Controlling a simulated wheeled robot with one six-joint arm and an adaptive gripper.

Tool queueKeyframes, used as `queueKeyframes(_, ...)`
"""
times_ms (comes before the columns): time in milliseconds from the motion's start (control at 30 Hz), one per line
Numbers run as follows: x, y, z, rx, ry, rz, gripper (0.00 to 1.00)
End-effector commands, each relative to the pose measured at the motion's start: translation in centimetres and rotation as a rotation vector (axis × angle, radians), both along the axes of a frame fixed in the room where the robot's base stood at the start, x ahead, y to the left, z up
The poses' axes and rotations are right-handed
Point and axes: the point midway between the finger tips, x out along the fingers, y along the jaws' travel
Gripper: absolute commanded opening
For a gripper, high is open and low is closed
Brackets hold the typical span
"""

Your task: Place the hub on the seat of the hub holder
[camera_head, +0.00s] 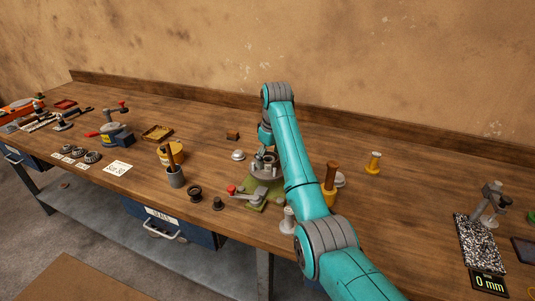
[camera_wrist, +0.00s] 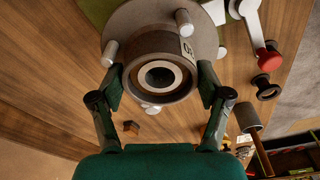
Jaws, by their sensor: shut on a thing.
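The hub (camera_wrist: 160,75) is a grey, round, stepped part with a dark central bore, a wide flange with light studs and a small number tag. My gripper (camera_wrist: 161,84) is shut on its collar, one green finger on each side. In the head view the hub (camera_head: 266,173) is above or on the green hub holder (camera_head: 258,204), partly hidden by my gripper (camera_head: 266,155). The holder's green base (camera_wrist: 97,10) shows at the top left of the wrist view, and a lever with a red knob (camera_wrist: 268,56) at the right. I cannot tell whether the hub touches the seat.
A yellow wooden-handled tool (camera_head: 330,182) stands close to the right of my arm. A gauge stand (camera_head: 487,205) is far right. The bench back is mostly clear.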

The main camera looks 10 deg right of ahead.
Motion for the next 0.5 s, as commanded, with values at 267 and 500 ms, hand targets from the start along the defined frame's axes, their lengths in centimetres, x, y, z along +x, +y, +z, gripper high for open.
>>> queueKeyframes(267,-0.2,-0.6,-2.5,0.0,-0.005,0.001,0.07)
queueKeyframes(500,-0.2,-0.6,-2.6,0.0,-0.006,0.001,0.07)
